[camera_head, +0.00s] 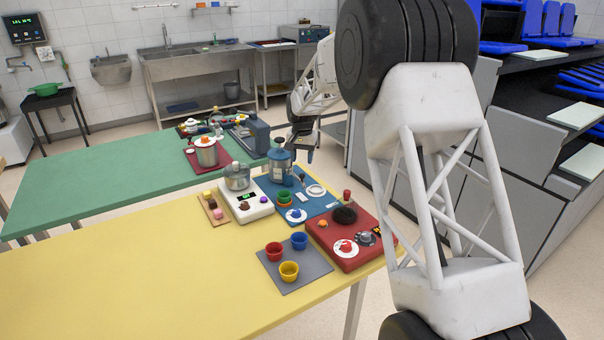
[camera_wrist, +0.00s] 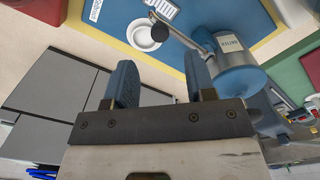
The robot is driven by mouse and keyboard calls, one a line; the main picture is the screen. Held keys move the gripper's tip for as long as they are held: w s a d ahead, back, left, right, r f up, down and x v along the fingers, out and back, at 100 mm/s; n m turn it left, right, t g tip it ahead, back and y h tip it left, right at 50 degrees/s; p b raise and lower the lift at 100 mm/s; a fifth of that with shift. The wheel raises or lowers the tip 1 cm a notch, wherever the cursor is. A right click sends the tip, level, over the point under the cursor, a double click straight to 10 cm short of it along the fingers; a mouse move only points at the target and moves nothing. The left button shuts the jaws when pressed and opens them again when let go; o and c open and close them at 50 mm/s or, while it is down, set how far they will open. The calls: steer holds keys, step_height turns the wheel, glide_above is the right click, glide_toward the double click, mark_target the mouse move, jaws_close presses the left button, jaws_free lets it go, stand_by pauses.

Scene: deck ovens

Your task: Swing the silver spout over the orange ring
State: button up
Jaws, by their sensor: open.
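In the wrist view a silver spout (camera_wrist: 184,33) reaches out from a blue-grey labelled canister (camera_wrist: 236,62), with its end close to a white round dish (camera_wrist: 148,35). In the head view the canister (camera_head: 281,165) stands on a blue mat, left of the white dish (camera_head: 316,190). My gripper (camera_wrist: 160,78) is open, with nothing between its two blue fingers. It is apart from the spout, which shows beyond the right finger. In the head view my gripper (camera_head: 305,152) hangs just right of the canister's top.
A red unit (camera_head: 350,262) with a dark round pad stands in front of the blue mat. A white scale-like unit (camera_head: 247,209) stands left of it. A grey mat (camera_head: 294,278) holds three cups. The yellow table (camera_head: 140,280) is clear on the left.

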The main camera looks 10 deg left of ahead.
mark_target(302, 174)
steer(key=shift+f, duration=3.25)
steer(key=shift+c, duration=0.4)
jaws_close()
